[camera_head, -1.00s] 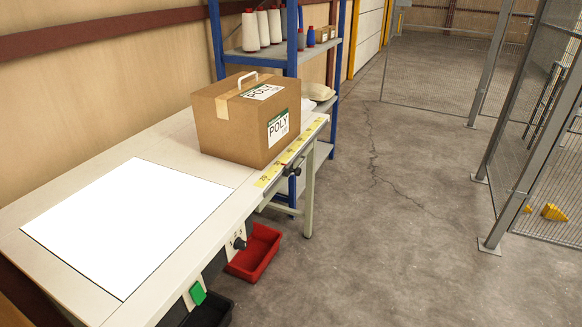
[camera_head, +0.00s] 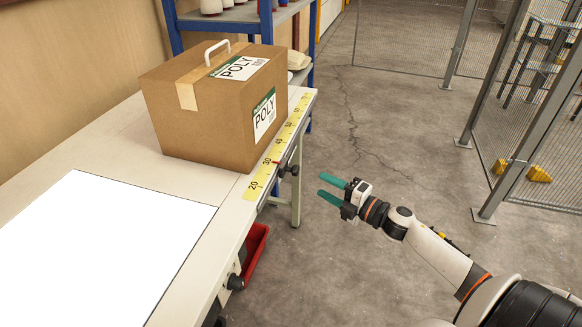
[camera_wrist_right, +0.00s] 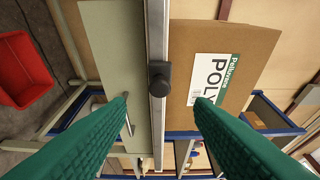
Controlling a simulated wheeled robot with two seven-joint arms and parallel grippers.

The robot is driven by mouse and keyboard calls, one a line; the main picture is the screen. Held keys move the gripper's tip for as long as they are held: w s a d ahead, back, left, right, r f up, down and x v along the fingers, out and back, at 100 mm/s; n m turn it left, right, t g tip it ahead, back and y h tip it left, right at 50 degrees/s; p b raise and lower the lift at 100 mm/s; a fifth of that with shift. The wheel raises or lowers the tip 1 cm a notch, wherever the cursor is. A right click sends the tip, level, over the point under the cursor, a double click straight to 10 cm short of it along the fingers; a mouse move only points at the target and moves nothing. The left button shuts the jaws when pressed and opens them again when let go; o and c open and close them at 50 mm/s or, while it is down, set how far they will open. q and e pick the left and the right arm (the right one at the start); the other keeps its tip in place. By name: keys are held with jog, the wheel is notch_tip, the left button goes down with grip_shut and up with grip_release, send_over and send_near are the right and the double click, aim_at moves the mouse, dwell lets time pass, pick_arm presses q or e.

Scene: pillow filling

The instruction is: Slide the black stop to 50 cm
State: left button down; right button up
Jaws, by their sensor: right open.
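The black stop (camera_head: 282,171) is a dark knob on the rail along the table's right edge, with a small red pointer by the 30 mark of the yellow scale (camera_head: 258,184). In the right wrist view the black stop (camera_wrist_right: 160,77) sits on the grey rail (camera_wrist_right: 157,30), between my two green fingers in the picture. My right gripper (camera_head: 320,185) is open and empty, off the table's right side, with its fingers directed toward the rail. It is apart from the stop. The right gripper also shows in the wrist view (camera_wrist_right: 161,101). My left gripper is out of view.
A cardboard box (camera_head: 205,115) labelled POLY stands on the table (camera_head: 120,150), close beside the scale. A bright white panel (camera_head: 95,250) lies nearer. A red bin (camera_head: 256,248) is below the edge. A blue shelf rack (camera_head: 266,25) stands behind. The floor right of the table is open.

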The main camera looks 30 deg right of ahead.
aim_at(298, 172)
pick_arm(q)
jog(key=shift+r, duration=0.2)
pick_arm(e)
jog(key=x, duration=1)
jog(key=shift+w, duration=0.4)
jog(key=shift+c, duration=0.2)
